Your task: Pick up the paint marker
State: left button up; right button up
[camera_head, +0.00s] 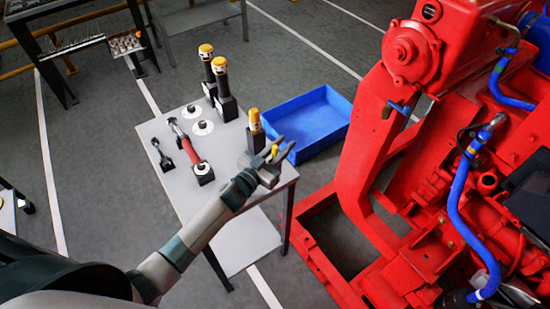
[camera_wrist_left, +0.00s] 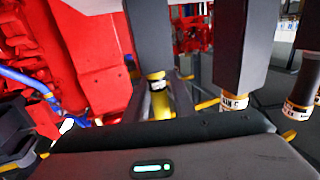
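Yellow-capped markers stand upright in dark block holders on the grey table. The nearest one (camera_head: 254,120) is at the table's right edge, with two more at the back, a left one (camera_head: 206,52) and a right one (camera_head: 220,68). My left gripper (camera_head: 283,150) is just in front and right of the nearest marker, fingers apart. A small yellow piece shows between the fingers; I cannot tell what it belongs to. In the left wrist view a yellow banded cylinder (camera_wrist_left: 158,82) shows between the grey fingers, with no clear contact. My right gripper is out of view.
A blue bin (camera_head: 308,118) lies beyond the table's right edge. The red pumpset (camera_head: 385,165) with blue hoses stands close on the right. A red-handled tool (camera_head: 188,143) and white discs are on the table (camera_head: 190,200). The table's front left is clear.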

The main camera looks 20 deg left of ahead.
pick_arm(q)
grip_shut()
notch_tip(320, 180, up, 10)
jog(key=b, duration=0.1)
dwell(0.5)
dwell(0.5)
